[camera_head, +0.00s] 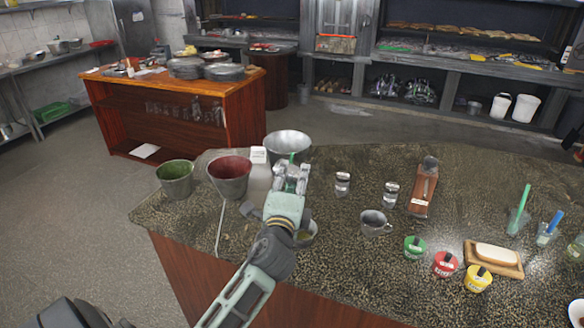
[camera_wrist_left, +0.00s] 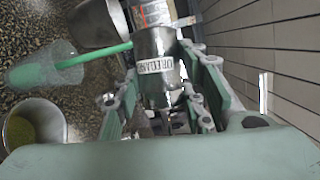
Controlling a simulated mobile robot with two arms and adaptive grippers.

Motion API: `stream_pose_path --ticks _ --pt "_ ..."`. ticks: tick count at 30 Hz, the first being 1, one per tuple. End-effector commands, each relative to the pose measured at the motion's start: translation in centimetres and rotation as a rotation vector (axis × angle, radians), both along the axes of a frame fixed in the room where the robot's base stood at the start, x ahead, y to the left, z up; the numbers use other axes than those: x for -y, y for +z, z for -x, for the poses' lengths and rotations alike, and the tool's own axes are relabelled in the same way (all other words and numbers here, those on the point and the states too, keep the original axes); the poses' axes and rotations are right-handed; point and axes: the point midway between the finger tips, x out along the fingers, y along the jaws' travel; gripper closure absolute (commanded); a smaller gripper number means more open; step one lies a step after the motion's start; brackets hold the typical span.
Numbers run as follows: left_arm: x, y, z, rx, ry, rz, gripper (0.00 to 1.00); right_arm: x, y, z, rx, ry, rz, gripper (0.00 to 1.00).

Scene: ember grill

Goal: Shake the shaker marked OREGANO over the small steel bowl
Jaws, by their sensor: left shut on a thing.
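My left gripper (camera_head: 291,178) is raised over the stone counter in the head view. In the left wrist view its fingers (camera_wrist_left: 160,100) are shut around a shiny steel shaker (camera_wrist_left: 155,45) with a white label that seems to read OREGANO. In the head view the gripper mostly hides the shaker. A steel bowl (camera_head: 288,144) stands on the counter just behind the gripper. Part of a steel vessel, likely this bowl, shows at the top of the left wrist view (camera_wrist_left: 95,20). I cannot see whether anything falls from the shaker. My right gripper is not in view.
Two labelled shakers (camera_head: 342,183) (camera_head: 390,194) and a steel mug (camera_head: 375,223) stand right. A partly hidden vessel (camera_head: 308,233) sits beside the arm.

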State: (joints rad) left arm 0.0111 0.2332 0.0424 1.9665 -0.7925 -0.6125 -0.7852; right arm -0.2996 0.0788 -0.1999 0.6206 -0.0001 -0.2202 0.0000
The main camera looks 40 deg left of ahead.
Motion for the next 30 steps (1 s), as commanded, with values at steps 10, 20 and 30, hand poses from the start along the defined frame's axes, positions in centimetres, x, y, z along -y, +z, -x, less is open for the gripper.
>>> stream_pose_path --ticks 10,20,30 --pt "0.0 0.0 0.0 0.010 0.001 0.121 0.81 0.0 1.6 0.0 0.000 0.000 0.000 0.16" --pt "0.0 1.3 0.0 0.026 0.001 0.333 0.81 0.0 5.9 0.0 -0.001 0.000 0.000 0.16" --pt "-0.1 0.6 0.0 0.057 -0.001 0.687 0.81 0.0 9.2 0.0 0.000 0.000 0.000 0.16"
